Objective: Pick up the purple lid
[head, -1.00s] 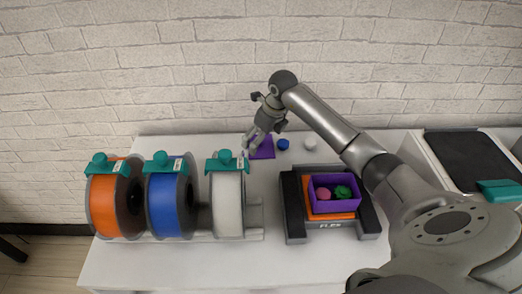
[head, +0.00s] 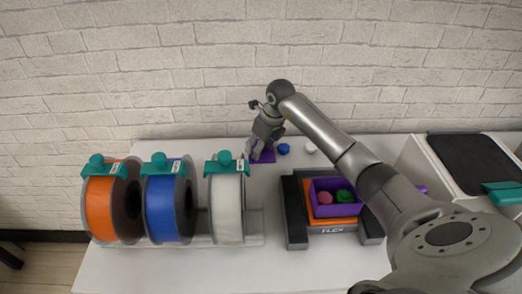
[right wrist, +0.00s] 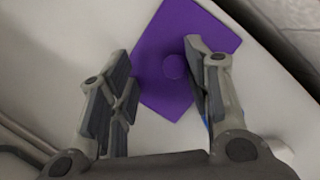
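The purple lid (right wrist: 175,30) lies flat on the white table, a square plate with a small round knob (right wrist: 174,67) at its middle. In the head view the lid (head: 268,158) is partly hidden by my right gripper (head: 258,156). In the right wrist view my right gripper (right wrist: 160,75) is open, its fingers apart above the lid, with the knob between them and nearer the right finger. I cannot tell whether a finger touches the lid. My left gripper is not in view.
A blue ball-like piece (head: 284,148) and a white one (head: 309,147) stand right of the lid. A purple box (head: 336,206) with pink and green pieces sits on a printer bed. Orange (head: 101,209), blue (head: 168,209) and white (head: 227,208) spools stand at left. The brick wall is close behind.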

